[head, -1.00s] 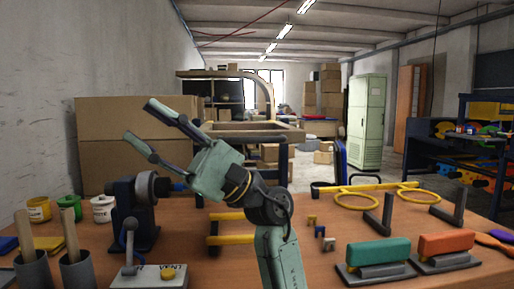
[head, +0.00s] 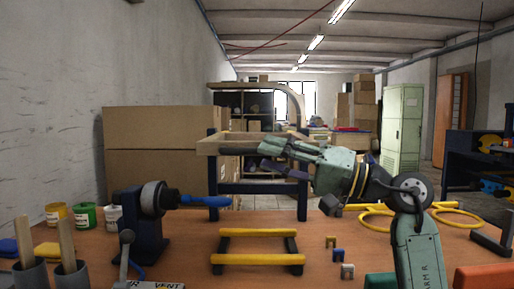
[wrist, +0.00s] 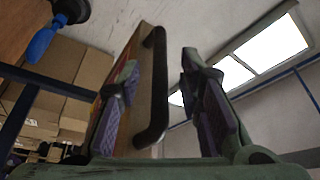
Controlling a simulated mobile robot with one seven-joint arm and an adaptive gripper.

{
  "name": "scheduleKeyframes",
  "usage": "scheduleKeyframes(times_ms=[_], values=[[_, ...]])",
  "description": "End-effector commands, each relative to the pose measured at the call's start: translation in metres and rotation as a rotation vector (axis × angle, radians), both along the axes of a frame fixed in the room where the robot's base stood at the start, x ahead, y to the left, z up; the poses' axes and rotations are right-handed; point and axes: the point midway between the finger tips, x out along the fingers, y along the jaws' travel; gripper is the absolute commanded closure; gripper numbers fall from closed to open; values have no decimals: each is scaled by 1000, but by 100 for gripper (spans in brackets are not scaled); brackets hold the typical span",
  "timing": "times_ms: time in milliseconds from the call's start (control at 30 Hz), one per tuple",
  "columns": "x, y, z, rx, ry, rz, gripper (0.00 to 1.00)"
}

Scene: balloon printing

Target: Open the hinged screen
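The hinged screen (head: 228,145) is a shallow wooden frame at the middle of the head view, lying roughly level on dark blue posts at the back of the table. In the wrist view the screen's wooden side (wrist: 138,62) rises up the middle, with a black bar handle (wrist: 157,90) on it. My gripper (head: 268,158) is at the screen's right front part in the head view. Its fingers (wrist: 160,100) stand apart, with the handle between them in the wrist view. I cannot tell whether either finger touches it. The hinge side is hidden.
A yellow-barred rack (head: 260,233) lies on the table in front of the screen. A dark machine with a blue handle (head: 205,201) stands to the left. Small brackets (head: 338,255) and yellow rings (head: 378,222) lie to the right. Cardboard boxes (head: 150,127) stand behind.

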Motion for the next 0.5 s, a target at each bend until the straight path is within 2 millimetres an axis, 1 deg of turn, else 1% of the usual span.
scheduleKeyframes(times_ms=[33, 200, 333, 500], values=[[3, 9, 4, -1, 0, 2, 67], [9, 29, 8, 0, 0, 2, 67], [12, 35, 8, 0, 0, 0, 67], [12, 36, 8, 1, 0, -1, 67]])
